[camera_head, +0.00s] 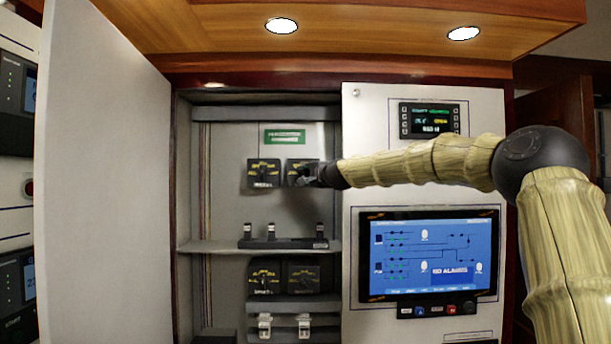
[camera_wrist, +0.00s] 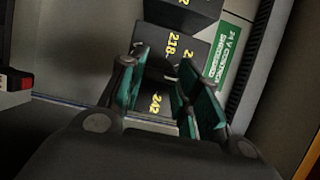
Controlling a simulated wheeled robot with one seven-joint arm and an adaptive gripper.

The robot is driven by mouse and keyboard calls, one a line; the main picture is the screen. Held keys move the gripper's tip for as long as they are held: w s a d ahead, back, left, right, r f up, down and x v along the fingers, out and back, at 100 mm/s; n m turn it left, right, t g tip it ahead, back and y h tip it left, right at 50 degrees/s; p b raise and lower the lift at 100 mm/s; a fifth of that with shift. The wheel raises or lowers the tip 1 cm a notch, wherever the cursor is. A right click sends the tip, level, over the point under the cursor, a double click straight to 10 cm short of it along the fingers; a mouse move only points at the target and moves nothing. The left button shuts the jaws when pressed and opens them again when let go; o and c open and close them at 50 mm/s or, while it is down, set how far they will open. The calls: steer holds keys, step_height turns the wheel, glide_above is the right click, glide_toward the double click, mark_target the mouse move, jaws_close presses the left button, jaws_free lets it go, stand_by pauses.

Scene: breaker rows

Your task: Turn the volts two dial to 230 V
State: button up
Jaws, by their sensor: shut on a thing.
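Two black dial units with yellow markings sit side by side in the upper part of the open cabinet. My gripper (camera_head: 312,177) is at the right one, the upper right dial (camera_head: 296,166), and partly covers it. In the wrist view this dial's face (camera_wrist: 155,68) shows yellow figures such as 218 and 242. The green-padded fingers (camera_wrist: 163,82) are shut on its knob, which is mostly hidden between them. I cannot read the dial's name or where its pointer stands. The upper left dial (camera_head: 264,173) is uncovered.
Two more dials, lower left (camera_head: 264,274) and lower right (camera_head: 303,275), sit below a shelf (camera_head: 215,246) with several upright switches. A green label (camera_head: 284,136) is above the upper dials. The open door (camera_head: 100,190) stands left; a screen panel (camera_head: 428,253) is right.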

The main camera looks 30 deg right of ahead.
steer(key=shift+r, duration=0.1)
steer(key=o, duration=1)
steer(key=shift+w+a, duration=0.1)
steer(key=shift+s, duration=0.2)
steer(key=s+a, duration=0.1)
steer(key=s, duration=0.6)
steer(key=shift+f, duration=0.25)
